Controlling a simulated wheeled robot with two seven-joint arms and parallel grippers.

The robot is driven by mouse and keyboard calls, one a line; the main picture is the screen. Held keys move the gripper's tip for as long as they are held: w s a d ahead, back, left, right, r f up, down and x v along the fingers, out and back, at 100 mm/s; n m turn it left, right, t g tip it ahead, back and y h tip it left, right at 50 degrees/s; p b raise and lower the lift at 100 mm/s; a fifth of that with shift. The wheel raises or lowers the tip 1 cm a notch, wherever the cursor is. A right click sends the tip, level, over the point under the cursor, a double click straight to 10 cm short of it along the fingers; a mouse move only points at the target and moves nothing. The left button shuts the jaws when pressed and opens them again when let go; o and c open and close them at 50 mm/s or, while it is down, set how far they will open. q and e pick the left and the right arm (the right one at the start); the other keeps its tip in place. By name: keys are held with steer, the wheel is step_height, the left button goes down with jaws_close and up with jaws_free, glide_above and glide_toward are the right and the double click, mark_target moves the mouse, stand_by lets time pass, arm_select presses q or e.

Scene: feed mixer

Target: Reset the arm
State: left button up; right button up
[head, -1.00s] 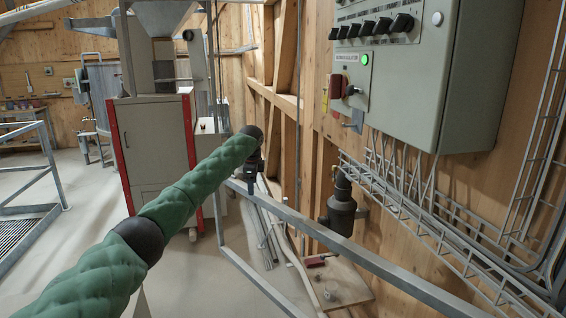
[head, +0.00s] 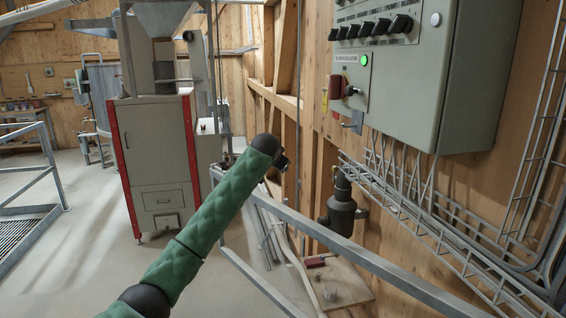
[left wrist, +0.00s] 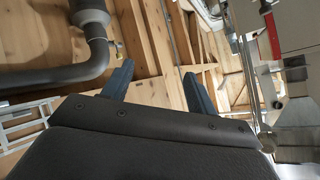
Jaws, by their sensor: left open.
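My left arm, in a green padded sleeve, reaches in from the bottom left of the head view. Its dark wrist end lies in front of the railing and the wooden wall; the fingers are mostly hidden there behind the wrist. In the left wrist view my left gripper (left wrist: 158,85) shows two blue-grey fingers spread apart with nothing between them. It is open and touches nothing that I can see. The control box (head: 420,75) on the wall is up and to the right of the arm, with a row of black knobs, a red switch (head: 337,87) and a lit green lamp (head: 364,60). My right gripper is not in view.
A metal railing (head: 350,248) runs across close to the arm. A wire cable tray (head: 430,225) and a dark pipe fitting (head: 341,212) are on the wall at right. A grey cabinet with red edges (head: 155,150) stands behind.

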arm_select(q)
steer(key=s+a+f+n+g, duration=0.15)
steer(key=s+a+f, duration=0.25)
steer(key=s+f, duration=0.9)
steer(key=s+a+f+n+g, duration=0.15)
steer(key=s+a+f, duration=0.45)
steer(key=f, duration=1.3)
steer(key=s+a+f+n, duration=0.2)
steer(key=s+f, duration=1)
steer(key=f, duration=0.4)
steer(key=s+a+f+g, duration=0.1)
steer(key=s+f+g, duration=0.1)
steer(key=s+f, duration=0.7)
steer(key=s+f+g, duration=0.2)
steer(key=s+f, duration=0.7)
steer(key=s, duration=1.2)
steer(key=s+a+f+n+g+y, duration=0.1)
steer(key=s+f+g, duration=0.1)
steer(key=s+f, duration=0.8)
steer(key=s, duration=0.5)
steer(key=shift+a+g, duration=0.35)
steer(key=shift+g, duration=0.05)
steer(key=shift+w, duration=0.1)
